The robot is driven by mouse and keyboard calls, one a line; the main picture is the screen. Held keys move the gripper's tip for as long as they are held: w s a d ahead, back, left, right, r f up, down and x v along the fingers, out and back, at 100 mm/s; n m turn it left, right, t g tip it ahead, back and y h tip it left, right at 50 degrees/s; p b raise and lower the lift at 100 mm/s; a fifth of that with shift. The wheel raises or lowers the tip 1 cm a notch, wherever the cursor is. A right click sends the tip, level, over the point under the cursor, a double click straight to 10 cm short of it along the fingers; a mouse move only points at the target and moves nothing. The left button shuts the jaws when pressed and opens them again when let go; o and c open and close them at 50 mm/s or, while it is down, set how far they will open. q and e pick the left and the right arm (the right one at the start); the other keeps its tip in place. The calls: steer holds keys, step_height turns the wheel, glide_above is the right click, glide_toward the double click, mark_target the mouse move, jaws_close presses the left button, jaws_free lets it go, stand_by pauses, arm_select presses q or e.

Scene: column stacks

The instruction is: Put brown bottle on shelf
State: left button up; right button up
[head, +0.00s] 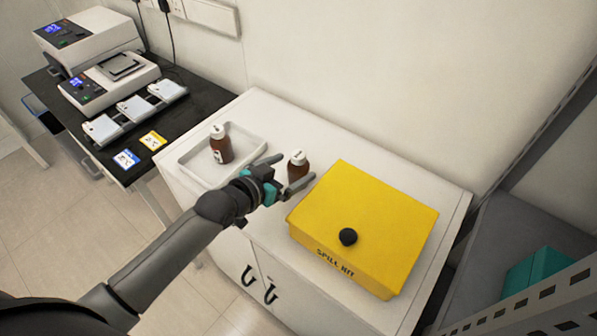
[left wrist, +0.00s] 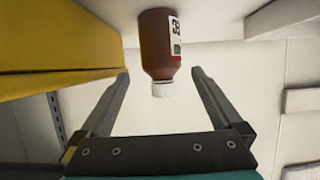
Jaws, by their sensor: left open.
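A brown bottle (head: 298,166) with a white cap stands on the white cabinet top (head: 255,115), beside the yellow box. My left gripper (head: 288,173) is open, with its fingers pointing at this bottle. In the left wrist view, which looks upside down, the bottle (left wrist: 160,45) appears beyond and between the two open fingertips (left wrist: 160,72), with its white cap downward in the picture. No finger visibly touches it. A second brown bottle (head: 222,150) with a white cap stands in a white tray (head: 193,175). A grey surface at the right (head: 490,235) may be the shelf. My right gripper is not in view.
A yellow spill kit box (head: 380,215) with a black knob sits close right of the bottle; it also shows in the left wrist view (left wrist: 60,55). A teal box (head: 530,270) is at the right. A black bench (head: 190,105) with lab devices stands at the left.

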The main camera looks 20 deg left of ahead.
arm_select(q)
steer(key=shift+x, duration=0.95)
steer(key=x, duration=0.2)
steer(key=b+x, duration=0.1)
steer(key=shift+w+f, duration=0.25)
steer(key=shift+f, duration=0.2)
steer(key=shift+w+d+f+b, duration=0.2)
steer(key=shift+w+b, duration=0.15)
steer(key=shift+w, duration=0.2)
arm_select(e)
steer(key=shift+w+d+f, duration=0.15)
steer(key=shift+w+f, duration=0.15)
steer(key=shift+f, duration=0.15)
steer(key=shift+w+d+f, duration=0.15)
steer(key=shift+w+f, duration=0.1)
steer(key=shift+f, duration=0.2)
arm_select(q)
jaws_close()
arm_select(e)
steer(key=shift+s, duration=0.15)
